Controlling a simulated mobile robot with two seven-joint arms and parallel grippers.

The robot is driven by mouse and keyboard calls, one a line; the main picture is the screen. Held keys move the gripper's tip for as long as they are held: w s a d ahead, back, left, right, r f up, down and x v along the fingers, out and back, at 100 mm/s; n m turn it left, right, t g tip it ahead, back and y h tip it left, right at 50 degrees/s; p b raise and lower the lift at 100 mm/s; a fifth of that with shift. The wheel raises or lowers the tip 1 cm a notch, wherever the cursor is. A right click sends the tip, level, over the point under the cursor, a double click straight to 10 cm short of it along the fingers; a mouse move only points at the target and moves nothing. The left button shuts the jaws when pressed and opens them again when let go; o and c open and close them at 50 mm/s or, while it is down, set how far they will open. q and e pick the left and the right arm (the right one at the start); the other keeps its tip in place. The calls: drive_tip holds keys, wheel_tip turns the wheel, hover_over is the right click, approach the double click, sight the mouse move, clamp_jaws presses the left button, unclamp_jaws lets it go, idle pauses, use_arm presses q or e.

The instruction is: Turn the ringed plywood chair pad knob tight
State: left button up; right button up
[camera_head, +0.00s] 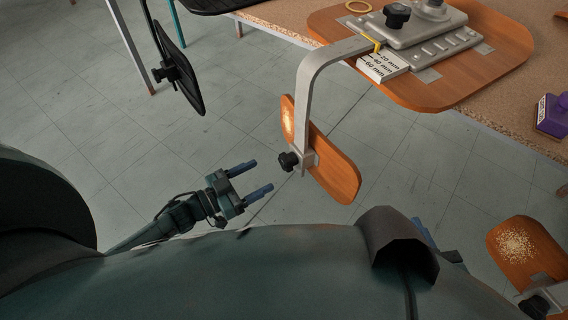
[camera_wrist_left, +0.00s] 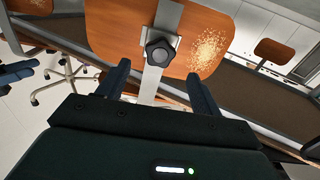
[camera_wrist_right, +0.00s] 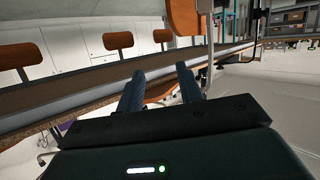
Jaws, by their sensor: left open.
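The plywood chair lies upturned on the bench, its seat (camera_head: 330,25) carrying a yellow ring (camera_head: 358,7). A bent grey bar (camera_head: 308,90) reaches out from it and down to a small plywood pad (camera_head: 338,172) with a pale worn patch. The black pad knob (camera_head: 288,160) sits on the bar at the pad; it also shows in the left wrist view (camera_wrist_left: 159,52). My left gripper (camera_head: 264,175) is open and faces the knob, apart from it, with the knob between its fingers' lines. My right gripper (camera_wrist_right: 160,71) is open and empty, mostly hidden in the head view.
Another black knob (camera_head: 397,15) sits on the seat mechanism. A second plywood pad (camera_head: 518,250) with its own knob is at lower right. A black chair back (camera_head: 182,88) hangs at upper left. A purple box (camera_head: 551,115) stands on the bench (camera_head: 500,125). Floor left of the pad is clear.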

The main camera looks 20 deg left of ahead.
sight(282, 164)
use_arm(q)
drive_tip(key=b+x, duration=0.1)
drive_tip(key=x, duration=0.7)
drive_tip(key=shift+w+d, duration=0.15)
use_arm(e)
drive_tip(key=shift+w+a+t, duration=0.1)
drive_tip(key=shift+w+t, duration=0.15)
drive_tip(key=shift+t, duration=0.35)
use_arm(q)
drive_tip(key=c, duration=1)
